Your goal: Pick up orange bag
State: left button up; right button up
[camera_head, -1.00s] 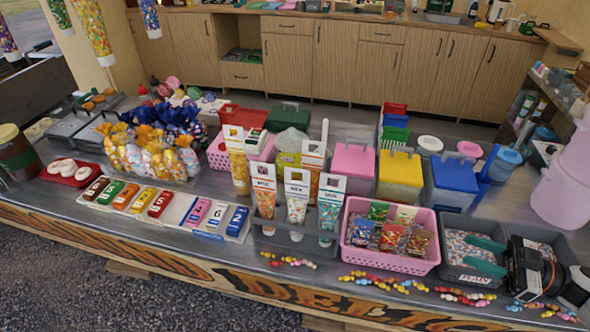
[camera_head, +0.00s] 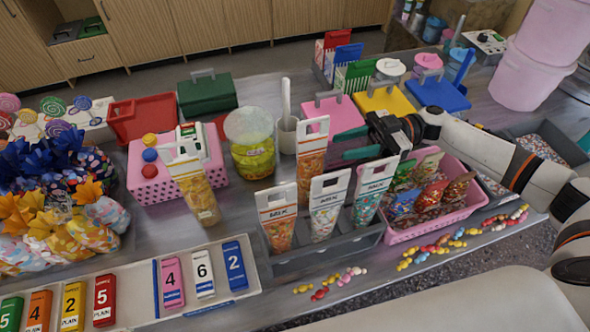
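Several clear cone bags of sweets with white MIX headers are in view. One with orange sweets (camera_head: 277,229) stands at the left of the grey rack (camera_head: 345,248), beside a pale mixed bag (camera_head: 325,205) and a teal-and-red one (camera_head: 368,199). Another orange-filled bag (camera_head: 311,160) stands behind them, and a yellow-orange one (camera_head: 197,195) stands further left. Bags with orange bows (camera_head: 85,225) sit at the far left. My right gripper (camera_head: 344,145) is open and empty, its green fingers pointing left, to the right of the rear orange bag and apart from it. My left gripper is not in view.
A pink basket (camera_head: 440,219) of small packets lies below my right gripper. Pink, yellow and blue lidded tubs stand behind it. A jar (camera_head: 252,155) and a scoop pot (camera_head: 287,135) are near the rear orange bag. Loose sweets lie along the counter's front.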

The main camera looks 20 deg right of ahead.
aim_at(303, 156)
jog(key=a, duration=0.7)
jog(key=a+r+p, duration=0.1)
jog(key=a, duration=0.2)
jog(key=shift+s+a, duration=0.1)
jog(key=shift+a, duration=0.05)
grip_shut()
